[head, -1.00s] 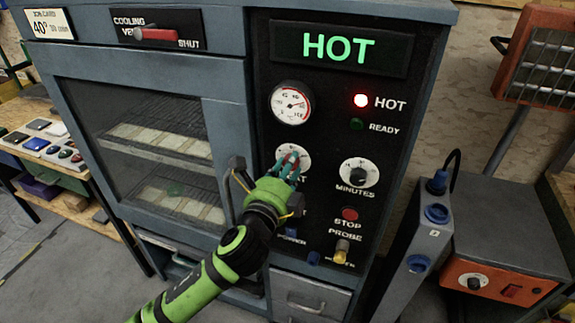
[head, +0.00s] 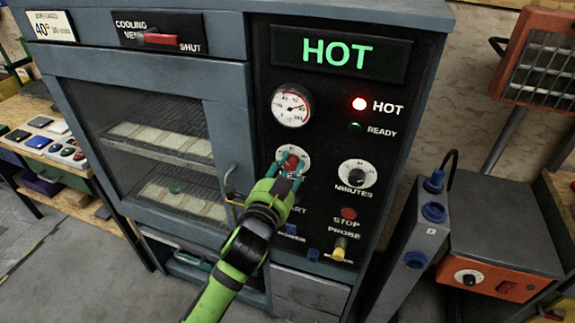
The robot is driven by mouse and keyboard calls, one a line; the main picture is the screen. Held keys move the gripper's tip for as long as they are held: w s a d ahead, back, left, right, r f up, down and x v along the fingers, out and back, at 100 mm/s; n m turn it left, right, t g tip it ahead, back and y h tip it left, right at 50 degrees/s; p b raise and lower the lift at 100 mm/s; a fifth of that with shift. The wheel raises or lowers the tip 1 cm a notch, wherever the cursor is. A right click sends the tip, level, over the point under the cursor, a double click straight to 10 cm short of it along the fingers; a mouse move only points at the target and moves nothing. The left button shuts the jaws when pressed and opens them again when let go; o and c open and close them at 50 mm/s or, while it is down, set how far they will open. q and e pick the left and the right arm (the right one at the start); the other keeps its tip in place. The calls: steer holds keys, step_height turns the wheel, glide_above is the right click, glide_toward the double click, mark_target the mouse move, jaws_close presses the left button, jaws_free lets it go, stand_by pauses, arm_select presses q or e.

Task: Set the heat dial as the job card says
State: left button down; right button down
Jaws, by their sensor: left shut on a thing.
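The oven's control panel has a heat dial (head: 291,161) with a white face and a red knob, below the round gauge (head: 291,106). My left gripper (head: 289,168) is at this dial, its teal fingertips closed on either side of the red knob. The gripper hides part of the dial's markings and label. The display (head: 338,52) reads HOT, and the red HOT lamp (head: 360,104) is lit. My right gripper is not in view.
The minutes dial (head: 357,174) is right of the heat dial, with the stop button (head: 348,213) below it. The door handle (head: 232,183) stands out close left of my gripper. A red lever (head: 175,39) marks the cooling vent.

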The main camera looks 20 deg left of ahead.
arm_select(q)
steer(key=n+p, duration=0.1)
steer(key=n, duration=0.3)
steer(key=shift+d+r+n, duration=0.1)
steer(key=shift+r+n, duration=0.05)
steer(key=shift+n, duration=0.25)
steer(key=shift+r, duration=0.1)
stand_by(0.3)
steer(key=c, duration=0.9)
jaws_free()
steer(key=shift+s+f, duration=0.2)
steer(key=shift+s, duration=0.05)
steer(key=s, duration=1.1)
steer(key=shift+s+a, duration=0.2)
steer(key=shift+s, duration=0.05)
